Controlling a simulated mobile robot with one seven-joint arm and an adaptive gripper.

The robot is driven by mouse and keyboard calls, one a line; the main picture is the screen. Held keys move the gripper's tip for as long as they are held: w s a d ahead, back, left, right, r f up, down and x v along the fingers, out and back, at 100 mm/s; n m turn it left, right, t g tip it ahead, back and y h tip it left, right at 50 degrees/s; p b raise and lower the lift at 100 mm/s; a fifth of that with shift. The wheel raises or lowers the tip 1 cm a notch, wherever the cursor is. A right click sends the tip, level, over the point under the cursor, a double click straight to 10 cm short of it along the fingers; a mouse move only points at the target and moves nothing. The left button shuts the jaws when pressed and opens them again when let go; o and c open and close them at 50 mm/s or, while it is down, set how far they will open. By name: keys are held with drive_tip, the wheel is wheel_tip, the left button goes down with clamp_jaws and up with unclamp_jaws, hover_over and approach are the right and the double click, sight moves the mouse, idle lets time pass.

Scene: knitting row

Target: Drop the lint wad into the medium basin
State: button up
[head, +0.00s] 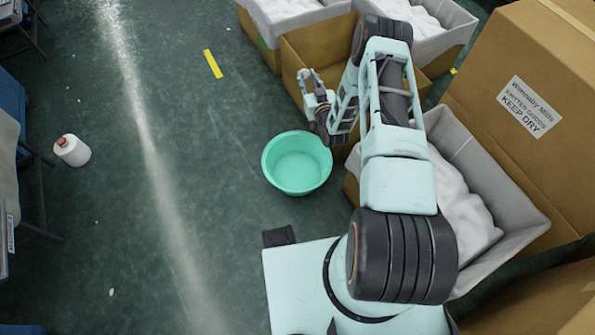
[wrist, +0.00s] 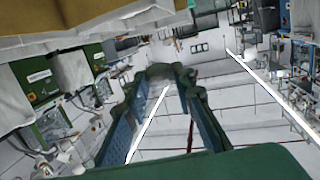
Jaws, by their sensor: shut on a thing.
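A teal-green round basin (head: 297,165) stands on the floor near the middle of the head view, and its visible inside looks empty. My gripper (head: 309,76) is above and beyond it in the picture, beside a cardboard box, with its fingers pointing away from the basin. In the wrist view the fingers of my gripper (wrist: 170,72) close in on a small dark, greenish shape at the tips. I take this to be the lint wad, but its outline blends with the fingertips. The wad cannot be made out in the head view.
Cardboard boxes with grey liners and white contents (head: 465,205) stand along the right and top. A tall carton (head: 530,105) is at the right. A white cone of yarn (head: 72,150) lies on the floor at the left. The floor left of the basin is clear.

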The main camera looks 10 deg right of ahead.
drive_tip(key=s+a+f+b, duration=0.1)
drive_tip(key=s+f+b, duration=0.2)
drive_tip(key=f, duration=0.9)
drive_tip(key=s+a+f+n+y+b, duration=0.1)
drive_tip(key=s+f+b, duration=0.3)
drive_tip(key=f+b, duration=0.3)
drive_tip(key=s+f+b, duration=0.3)
drive_tip(key=f+b, duration=0.2)
drive_tip(key=f, duration=1.2)
drive_tip(key=shift+s+a+g+y, duration=0.15)
drive_tip(key=shift+a+g+y, duration=0.15)
drive_tip(key=shift+a, duration=0.1)
drive_tip(key=o, duration=0.8)
drive_tip(key=shift+c, duration=0.2)
drive_tip(key=shift+r, duration=0.1)
wheel_tip(320, 180, up, 10)
